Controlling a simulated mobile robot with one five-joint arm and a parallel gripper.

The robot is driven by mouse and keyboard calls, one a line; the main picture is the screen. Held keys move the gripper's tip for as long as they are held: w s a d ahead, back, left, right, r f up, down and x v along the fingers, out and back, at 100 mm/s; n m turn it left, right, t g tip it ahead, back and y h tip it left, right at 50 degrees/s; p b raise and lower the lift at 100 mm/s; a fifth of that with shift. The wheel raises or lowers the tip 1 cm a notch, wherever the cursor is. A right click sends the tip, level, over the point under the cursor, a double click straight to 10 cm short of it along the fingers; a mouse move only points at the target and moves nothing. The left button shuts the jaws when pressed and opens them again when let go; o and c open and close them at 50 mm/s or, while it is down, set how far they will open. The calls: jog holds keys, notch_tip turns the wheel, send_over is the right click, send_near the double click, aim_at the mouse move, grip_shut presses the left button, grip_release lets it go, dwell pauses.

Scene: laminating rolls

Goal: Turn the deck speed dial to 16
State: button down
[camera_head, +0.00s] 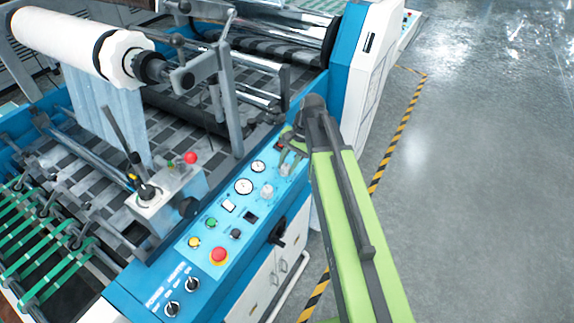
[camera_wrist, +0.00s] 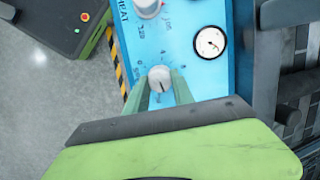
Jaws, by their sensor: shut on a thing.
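The deck speed dial (camera_wrist: 160,77) is a small pale round knob on the blue control panel (camera_wrist: 185,55). In the wrist view my gripper (camera_wrist: 161,86) has its two green fingers on either side of it, shut on its sides. A dark pointer line shows on the knob's face, pointing roughly down in the picture. In the head view my gripper (camera_head: 291,142) is over the far end of the panel and hides this dial.
A larger heat knob (camera_wrist: 148,8) and a round gauge (camera_wrist: 210,42) sit close to the dial. A red stop button (camera_head: 219,256) and several small buttons and switches lie along the panel. A paper roll (camera_head: 75,45) is at upper left. The grey floor (camera_head: 475,190) at right is clear.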

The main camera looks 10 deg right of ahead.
jog(key=m+t, duration=0.1)
jog(key=m, duration=0.4)
jog(key=shift+s, duration=0.15)
dwell(0.4)
jog(key=c, duration=1.1)
grip_release()
jog(key=shift+y, duration=0.3)
jog(key=p+v, duration=1.5)
jog(key=v, duration=0.2)
jog(key=shift+d+r+p, duration=0.1)
jog(key=shift+r+p, duration=0.1)
jog(key=shift+p, duration=0.2)
jog(key=shift+f, duration=0.1)
